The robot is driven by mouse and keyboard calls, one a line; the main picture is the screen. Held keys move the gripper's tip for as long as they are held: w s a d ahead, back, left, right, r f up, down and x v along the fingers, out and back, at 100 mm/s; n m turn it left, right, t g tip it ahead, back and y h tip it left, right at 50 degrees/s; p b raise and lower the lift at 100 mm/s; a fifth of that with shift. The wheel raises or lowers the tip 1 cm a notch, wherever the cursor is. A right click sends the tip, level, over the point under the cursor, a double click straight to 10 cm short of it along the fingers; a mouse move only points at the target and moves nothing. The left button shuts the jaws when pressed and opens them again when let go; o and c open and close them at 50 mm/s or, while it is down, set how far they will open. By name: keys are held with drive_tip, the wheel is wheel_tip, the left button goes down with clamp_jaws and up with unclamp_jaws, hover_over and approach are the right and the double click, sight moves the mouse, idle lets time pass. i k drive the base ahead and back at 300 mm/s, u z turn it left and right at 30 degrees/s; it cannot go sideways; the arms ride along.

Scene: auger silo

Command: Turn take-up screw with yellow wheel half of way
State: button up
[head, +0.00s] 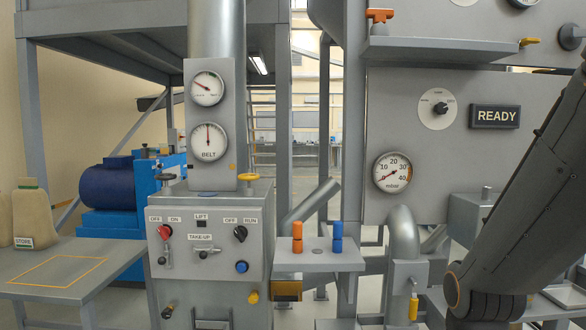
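I cannot tell from this view how far either is turned. A TAKE-UP label (200,237) is on the cabinet front, with a small toggle below it. Above the cabinet top, the BELT gauge (208,141) has its needle pointing about straight up. My arm shows at the right edge, well away from the wheels. My gripper is outside the picture.
A shelf (318,262) with orange and blue pegs juts out right of the cabinet. A grey table (120,262) stands at left, with a jug (34,217). A vertical duct (218,30) rises behind the gauges. A panel with a READY sign (495,116) stands right.

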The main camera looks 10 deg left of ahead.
sight(248, 177)
drive_tip(key=z, duration=0.1)
drive_tip(key=i, duration=1.1)
drive_tip(key=u, duration=0.5)
